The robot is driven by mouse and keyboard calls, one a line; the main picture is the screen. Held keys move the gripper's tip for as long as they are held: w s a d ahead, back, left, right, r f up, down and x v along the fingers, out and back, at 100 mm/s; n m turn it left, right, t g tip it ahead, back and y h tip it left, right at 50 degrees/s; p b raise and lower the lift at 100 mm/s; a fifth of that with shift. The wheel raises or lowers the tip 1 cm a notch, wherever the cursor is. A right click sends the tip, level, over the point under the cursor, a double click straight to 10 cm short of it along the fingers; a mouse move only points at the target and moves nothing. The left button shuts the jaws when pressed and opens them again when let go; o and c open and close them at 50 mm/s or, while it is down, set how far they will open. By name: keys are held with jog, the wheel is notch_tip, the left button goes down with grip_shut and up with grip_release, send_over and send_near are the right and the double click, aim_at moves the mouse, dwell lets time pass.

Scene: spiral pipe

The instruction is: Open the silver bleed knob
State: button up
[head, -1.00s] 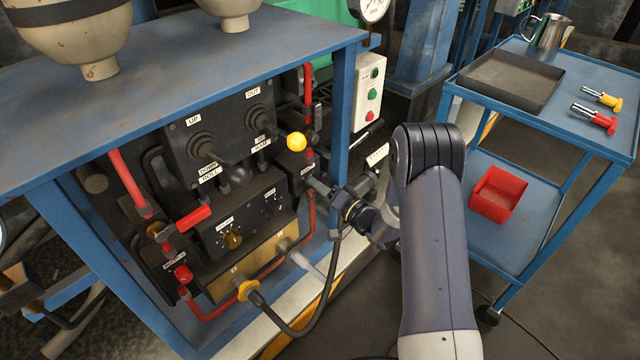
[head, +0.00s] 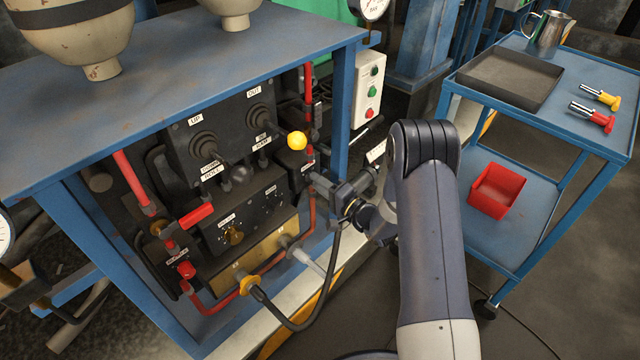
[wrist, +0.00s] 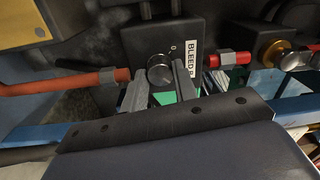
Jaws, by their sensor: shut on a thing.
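The silver bleed knob (wrist: 159,71) is a round metal knob on a dark block with a white "BLEED" label (wrist: 192,59) in the wrist view. My gripper (wrist: 160,78) has one finger on each side of the knob and is shut on it. A small "0" mark is on the block to the right above the knob. In the head view my gripper (head: 318,180) reaches left to the right side of the control panel. The knob cannot be made out there.
A yellow ball lever (head: 297,141) stands just above my gripper. The blue frame post (head: 343,105) rises close behind it. Red pipes (head: 310,205) and a black hose (head: 330,270) run nearby. A blue cart (head: 560,135) stands at right.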

jog(key=o, duration=1)
jog(key=shift+c, duration=0.2)
jog(key=p+v, duration=0.1)
jog(key=v, duration=0.9)
jog(key=shift+s+d+p, duration=0.25)
jog(key=shift+d+p, duration=0.1)
jog(key=shift+p, duration=0.05)
jog(key=b+x, duration=0.1)
jog(key=x, duration=1)
jog(key=shift+b, duration=0.4)
jog(key=shift+s, duration=0.1)
